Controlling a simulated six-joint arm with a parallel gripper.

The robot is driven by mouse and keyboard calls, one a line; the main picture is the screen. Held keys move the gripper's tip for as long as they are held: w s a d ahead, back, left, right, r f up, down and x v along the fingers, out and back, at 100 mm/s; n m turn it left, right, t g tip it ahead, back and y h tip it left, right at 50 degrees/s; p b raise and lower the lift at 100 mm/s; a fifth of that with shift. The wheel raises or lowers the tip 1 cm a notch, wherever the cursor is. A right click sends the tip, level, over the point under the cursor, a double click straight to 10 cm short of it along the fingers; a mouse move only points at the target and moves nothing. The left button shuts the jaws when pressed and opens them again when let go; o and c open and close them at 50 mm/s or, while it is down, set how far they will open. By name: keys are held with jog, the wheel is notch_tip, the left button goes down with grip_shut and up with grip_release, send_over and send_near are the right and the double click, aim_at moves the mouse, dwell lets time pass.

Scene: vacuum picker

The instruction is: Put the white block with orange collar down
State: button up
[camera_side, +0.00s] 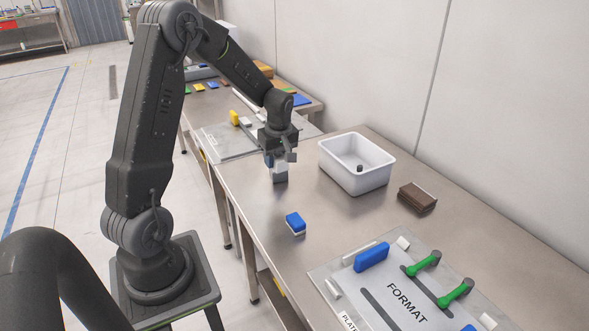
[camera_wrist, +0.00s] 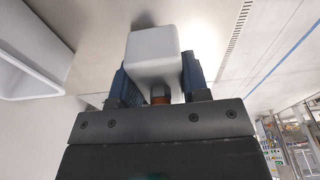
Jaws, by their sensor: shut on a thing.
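The white block with orange collar (camera_wrist: 153,52) is held between the two blue fingers of my gripper (camera_wrist: 155,80) in the wrist view. A bit of the orange collar (camera_wrist: 160,94) shows at the block's gripper end. In the side view my gripper (camera_side: 275,160) points down over the steel table, with the pale block (camera_side: 280,173) below it. The block is at or just above the table top; I cannot tell whether it touches. The collar cannot be made out in the side view.
A blue and white block (camera_side: 295,223) lies nearer. A FORMAT plate (camera_side: 405,300) with green handles is at front right. Table between is clear.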

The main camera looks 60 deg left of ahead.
jog(key=shift+s+a+r, duration=0.3)
jog(key=shift+a, duration=0.05)
jog(key=w+a+m+t, duration=0.1)
jog(key=w+a+m, duration=0.35)
jog(key=a, duration=0.55)
jog(key=w+a+m, duration=0.3)
jog(key=a+m, duration=0.2)
jog(key=a, duration=0.4)
send_over(304, 154)
jog(key=shift+h, duration=0.3)
notch_tip(304, 154, down, 6)
jog(key=shift+s+d+f, duration=0.15)
jog(key=shift+f, duration=2.1)
jog(key=o, duration=1)
jog(key=shift+f, duration=0.15)
jog(key=shift+c, duration=0.2)
